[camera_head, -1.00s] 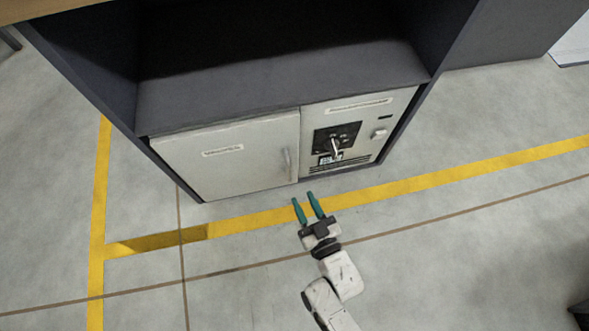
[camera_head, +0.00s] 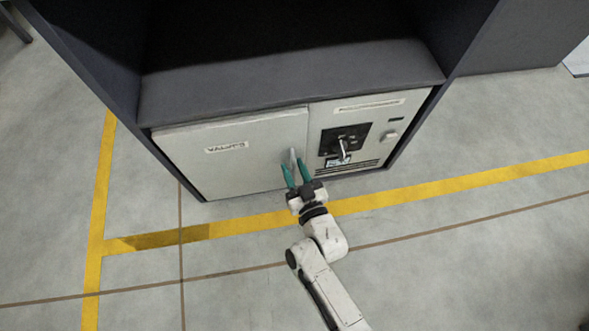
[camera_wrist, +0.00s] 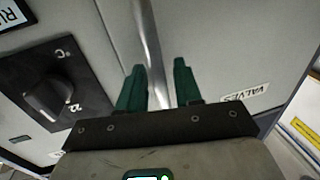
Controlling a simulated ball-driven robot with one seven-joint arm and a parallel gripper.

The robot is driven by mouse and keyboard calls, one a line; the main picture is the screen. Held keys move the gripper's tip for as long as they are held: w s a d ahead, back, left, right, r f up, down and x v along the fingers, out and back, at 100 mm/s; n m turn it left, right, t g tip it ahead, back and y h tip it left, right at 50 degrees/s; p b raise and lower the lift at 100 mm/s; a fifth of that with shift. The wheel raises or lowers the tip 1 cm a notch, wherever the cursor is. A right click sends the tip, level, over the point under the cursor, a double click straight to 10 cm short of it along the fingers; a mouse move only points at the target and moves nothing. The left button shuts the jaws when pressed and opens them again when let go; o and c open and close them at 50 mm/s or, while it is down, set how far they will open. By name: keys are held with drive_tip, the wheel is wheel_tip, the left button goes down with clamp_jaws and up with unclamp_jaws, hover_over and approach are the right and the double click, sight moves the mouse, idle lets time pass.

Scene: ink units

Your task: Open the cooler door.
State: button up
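The cooler door (camera_head: 235,165) is a pale grey panel labelled "VALVES" at the left of the cabinet's lower part. It looks shut, level with the panel on its right. Its upright metal handle (camera_head: 293,157) is near the door's right edge. In the wrist view the handle (camera_wrist: 149,45) is a shiny bar running down between my two green fingers. My gripper (camera_head: 297,174) is open in front of the handle, with one finger on each side of it in the picture. I cannot tell whether either finger touches it. The gripper also shows in the wrist view (camera_wrist: 158,68).
The control panel (camera_head: 365,125) right of the door has a dark plate with a knob (camera_wrist: 50,95), a small switch and vents. A dark shelf (camera_head: 290,80) lies above. The grey floor (camera_head: 440,250) with yellow lines is clear in front.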

drive_tip(key=shift+c, duration=0.2)
clamp_jaws()
idle(0.3)
